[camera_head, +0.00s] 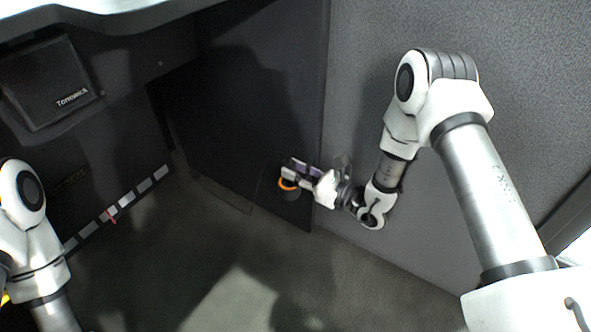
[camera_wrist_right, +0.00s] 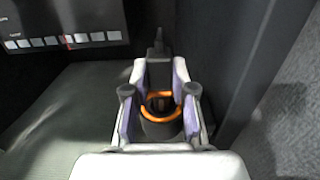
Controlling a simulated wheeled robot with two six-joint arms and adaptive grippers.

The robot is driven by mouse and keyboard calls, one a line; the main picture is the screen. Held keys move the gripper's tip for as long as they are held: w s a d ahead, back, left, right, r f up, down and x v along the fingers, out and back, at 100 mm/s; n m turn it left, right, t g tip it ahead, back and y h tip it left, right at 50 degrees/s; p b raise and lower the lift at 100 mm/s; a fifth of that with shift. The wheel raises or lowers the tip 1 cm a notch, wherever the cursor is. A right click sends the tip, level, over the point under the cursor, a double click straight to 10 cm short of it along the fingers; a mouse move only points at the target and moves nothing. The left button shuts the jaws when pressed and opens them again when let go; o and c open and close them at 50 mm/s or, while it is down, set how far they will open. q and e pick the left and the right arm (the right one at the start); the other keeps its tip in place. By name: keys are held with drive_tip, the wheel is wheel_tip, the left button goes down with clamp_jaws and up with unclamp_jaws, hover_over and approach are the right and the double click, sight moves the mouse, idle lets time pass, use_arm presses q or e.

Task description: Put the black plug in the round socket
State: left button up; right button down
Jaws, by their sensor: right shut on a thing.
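My right gripper (camera_head: 297,174) is in the middle of the head view, in front of a dark panel. It is shut on the black plug (camera_head: 292,194), which has an orange ring. In the right wrist view the plug (camera_wrist_right: 159,128) sits between the purple-padded fingers of the gripper (camera_wrist_right: 158,92), with the orange ring facing the camera. The plug is held in the air, apart from the row of squares. I cannot make out the round socket in either view. My left arm shows at the left edge of the head view, but its gripper is out of frame.
A strip of pale squares (camera_head: 138,190) with a small red part runs along the dark wall at left; it also shows in the wrist view (camera_wrist_right: 82,39). A black box (camera_head: 47,83) is at upper left. A grey textured wall (camera_head: 520,95) stands at right. The floor (camera_head: 170,260) is clear.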

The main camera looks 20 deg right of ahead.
drive_tip(key=shift+f+b, duration=1)
drive_tip(key=shift+f, duration=0.35)
drive_tip(key=c, duration=0.9)
unclamp_jaws()
wheel_tip(320, 180, up, 10)
drive_tip(key=shift+f, duration=0.1)
